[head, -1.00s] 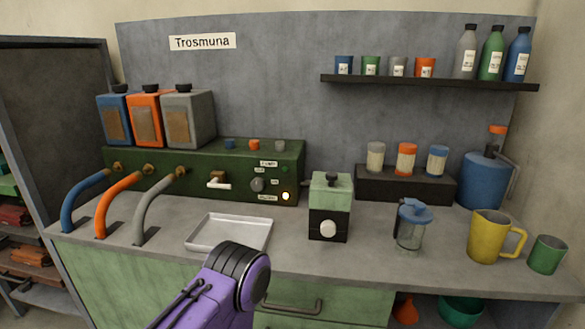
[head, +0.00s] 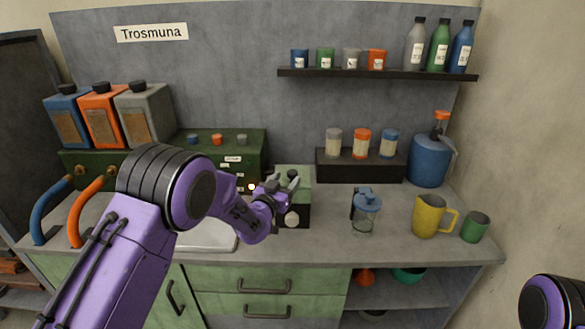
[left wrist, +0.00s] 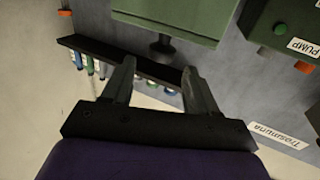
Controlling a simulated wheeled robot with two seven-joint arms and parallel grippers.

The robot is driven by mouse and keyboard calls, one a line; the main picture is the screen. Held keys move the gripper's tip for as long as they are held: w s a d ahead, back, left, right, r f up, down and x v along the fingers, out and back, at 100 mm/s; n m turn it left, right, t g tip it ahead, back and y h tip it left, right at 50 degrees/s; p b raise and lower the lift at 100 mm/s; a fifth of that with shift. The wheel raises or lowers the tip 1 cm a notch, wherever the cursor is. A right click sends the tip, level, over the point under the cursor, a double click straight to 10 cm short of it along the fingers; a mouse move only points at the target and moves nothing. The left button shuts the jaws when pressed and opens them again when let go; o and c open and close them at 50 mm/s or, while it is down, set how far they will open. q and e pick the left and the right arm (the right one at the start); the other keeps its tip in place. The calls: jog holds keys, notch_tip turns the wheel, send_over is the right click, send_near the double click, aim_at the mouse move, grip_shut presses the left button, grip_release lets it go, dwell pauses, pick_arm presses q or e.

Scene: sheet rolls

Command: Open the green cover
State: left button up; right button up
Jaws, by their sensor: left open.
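The cover lies flat on the box. In the left wrist view the green cover (left wrist: 175,18) fills the top, with its black knob (left wrist: 163,47) beyond and between my fingertips. My left gripper (head: 282,182) is in front of the box, hiding part of the cover. Its fingers (left wrist: 158,73) are open and empty, apart from the knob. My right gripper is out of view; only part of that arm shows at lower right.
A white tray (head: 217,237) lies left of the box, partly behind my arm. A green pump unit (head: 250,145) stands behind left. A blue-lidded jar (head: 366,215) and yellow jug (head: 430,216) stand to the right. A dark shelf (head: 380,74) is above.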

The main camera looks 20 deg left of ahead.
aim_at(291, 175)
pick_arm(q)
jog(key=w, duration=0.4)
jog(key=w+p, duration=0.1)
jog(key=shift+w+d+f, duration=0.15)
jog(key=shift+w+d, duration=0.1)
jog(key=shift+w, duration=0.15)
grip_shut()
jog(key=shift+w+d, duration=0.1)
